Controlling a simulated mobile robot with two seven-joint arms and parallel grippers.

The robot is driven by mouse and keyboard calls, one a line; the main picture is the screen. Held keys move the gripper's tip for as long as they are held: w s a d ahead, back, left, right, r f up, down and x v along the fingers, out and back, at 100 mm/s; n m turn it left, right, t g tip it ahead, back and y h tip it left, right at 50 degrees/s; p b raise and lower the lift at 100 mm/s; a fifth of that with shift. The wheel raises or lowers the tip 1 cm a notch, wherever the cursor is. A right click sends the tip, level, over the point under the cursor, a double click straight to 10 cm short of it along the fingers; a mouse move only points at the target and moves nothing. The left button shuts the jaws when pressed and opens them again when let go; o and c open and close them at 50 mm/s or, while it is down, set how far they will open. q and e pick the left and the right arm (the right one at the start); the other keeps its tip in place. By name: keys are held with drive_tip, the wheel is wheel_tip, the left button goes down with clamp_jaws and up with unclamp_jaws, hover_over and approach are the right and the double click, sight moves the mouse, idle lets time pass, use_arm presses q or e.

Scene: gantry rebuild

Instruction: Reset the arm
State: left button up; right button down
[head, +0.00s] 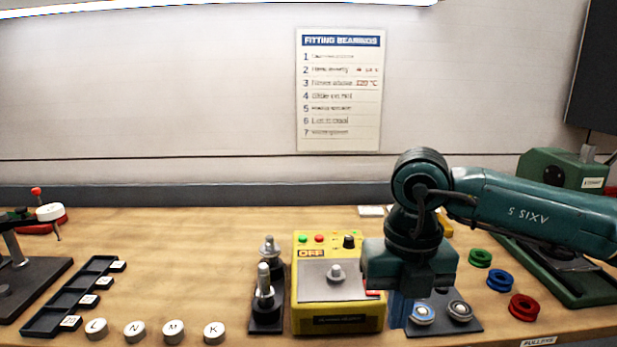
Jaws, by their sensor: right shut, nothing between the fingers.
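My right arm (530,205) is teal and comes in from the right, bent down at the wrist. My right gripper (403,308) points down just right of the yellow heater box. It is shut and empty, with its lower end in front of a dark plate (462,325) bearing round metal bearings. Its wrist hides part of the bench behind. My left gripper is not in view.
The yellow box (338,318) has buttons and an OFF display. A dark stand with metal posts (265,312) is left of it. Green, blue and red rings (524,307) lie right. White lettered discs (173,331) and a black slotted tray (75,300) lie left. A green press (555,172) stands far right.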

drive_tip(key=s+a+f+n+g+y, duration=0.3)
drive_tip(key=s+a+g+y, duration=0.45)
drive_tip(key=a, duration=0.65)
drive_tip(key=s+a+r+m+t+y+p, duration=0.1)
drive_tip(key=s+a+r+m+t+y, duration=0.15)
drive_tip(key=a+r+m+y, duration=0.7)
drive_tip(key=w+d+f+m+t+h, duration=0.2)
drive_tip(key=w+d+f+m+t, duration=0.4)
drive_tip(key=m+t, duration=0.45)
drive_tip(key=w+d+f+m+t+h, duration=0.2)
drive_tip(key=w+d+f+m+t, duration=0.2)
drive_tip(key=d+f+m+t, duration=0.6)
drive_tip(key=s+d+f+m+g+h, duration=0.1)
drive_tip(key=s+d+f+m+h, duration=0.1)
drive_tip(key=f, duration=0.5)
drive_tip(key=s+d+f+m+g+h, duration=0.2)
drive_tip(key=s+d+f+h, duration=0.2)
drive_tip(key=s+f, duration=0.2)
drive_tip(key=s+d+f+m+g+h+p, duration=0.1)
drive_tip(key=s+d+f+m+g+h, duration=0.1)
drive_tip(key=f, duration=0.5)
drive_tip(key=shift+s+d+f+h, duration=0.35)
drive_tip(key=shift+s+d+h, duration=0.5)
drive_tip(key=shift+s, duration=0.35)
